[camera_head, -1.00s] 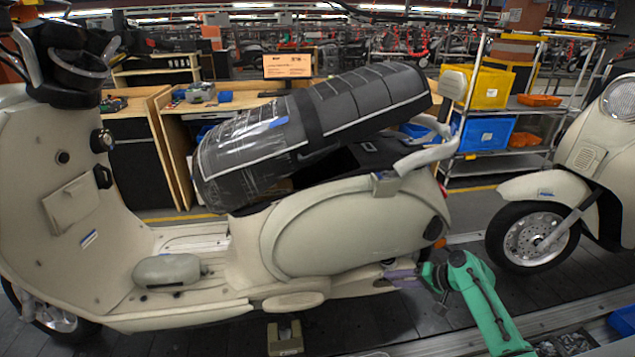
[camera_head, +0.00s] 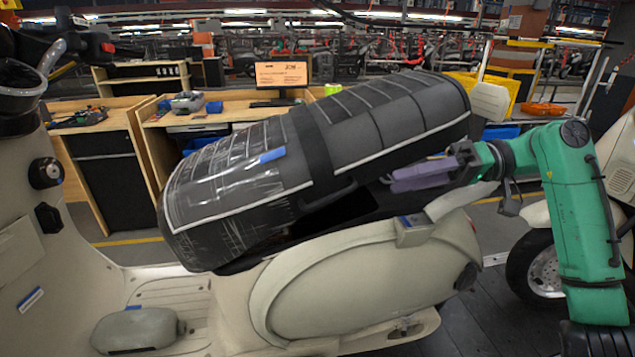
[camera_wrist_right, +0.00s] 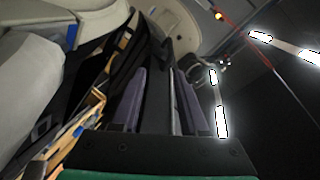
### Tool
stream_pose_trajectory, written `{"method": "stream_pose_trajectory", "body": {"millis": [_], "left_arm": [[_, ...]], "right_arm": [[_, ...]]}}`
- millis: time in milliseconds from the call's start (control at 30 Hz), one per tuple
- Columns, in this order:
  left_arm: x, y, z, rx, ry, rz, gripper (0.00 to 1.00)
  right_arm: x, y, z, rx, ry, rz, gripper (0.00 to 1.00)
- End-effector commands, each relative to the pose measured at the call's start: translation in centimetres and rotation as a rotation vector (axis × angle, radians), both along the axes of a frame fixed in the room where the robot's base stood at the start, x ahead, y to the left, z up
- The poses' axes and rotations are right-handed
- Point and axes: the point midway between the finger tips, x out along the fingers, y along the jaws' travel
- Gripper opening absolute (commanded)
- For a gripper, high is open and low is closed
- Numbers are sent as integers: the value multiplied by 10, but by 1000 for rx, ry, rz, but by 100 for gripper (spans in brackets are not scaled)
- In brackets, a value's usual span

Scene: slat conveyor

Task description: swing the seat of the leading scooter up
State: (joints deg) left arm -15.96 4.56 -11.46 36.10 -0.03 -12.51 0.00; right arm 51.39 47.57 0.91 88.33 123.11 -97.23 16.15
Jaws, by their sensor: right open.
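The leading scooter (camera_head: 355,290) is cream-coloured and fills the foreground. Its black seat (camera_head: 360,125), partly under clear wrap, is tilted up at the rear with a dark gap below it. My right gripper (camera_head: 393,182) is at the seat's lower edge, at the gap, with its purple fingers pointing left. In the right wrist view, the two purple fingers (camera_wrist_right: 160,103) are apart, and a dark edge with a pale line shows between them. It looks like the seat's rim; I cannot tell whether they touch it. My left gripper is out of view.
A second scooter's front wheel (camera_head: 540,270) stands at the right behind my right arm. Wooden workbenches (camera_head: 165,130) and a shelf with yellow bins (camera_head: 490,85) stand behind.

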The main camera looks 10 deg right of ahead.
Motion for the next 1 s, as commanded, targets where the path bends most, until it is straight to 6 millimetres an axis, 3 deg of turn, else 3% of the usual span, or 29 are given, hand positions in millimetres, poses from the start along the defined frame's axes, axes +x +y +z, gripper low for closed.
{"method": "stream_pose_trajectory", "body": {"millis": [133, 300, 400, 600, 733, 967, 1000], "left_arm": [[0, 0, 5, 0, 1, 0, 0], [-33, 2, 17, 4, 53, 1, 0], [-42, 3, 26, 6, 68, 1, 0], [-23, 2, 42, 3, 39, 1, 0], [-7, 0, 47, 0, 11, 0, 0], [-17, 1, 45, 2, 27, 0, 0], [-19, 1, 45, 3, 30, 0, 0]], "right_arm": [[2, 14, -1, -3, 0, 2, 44], [7, 54, -9, -1, 1, 3, 44], [10, 81, -15, 0, 2, 4, 44], [17, 125, -26, 1, 0, 1, 44], [19, 138, -31, 0, -2, -2, 44], [19, 140, -33, 1, -2, -3, 44], [19, 140, -33, 1, -2, -3, 40]]}}
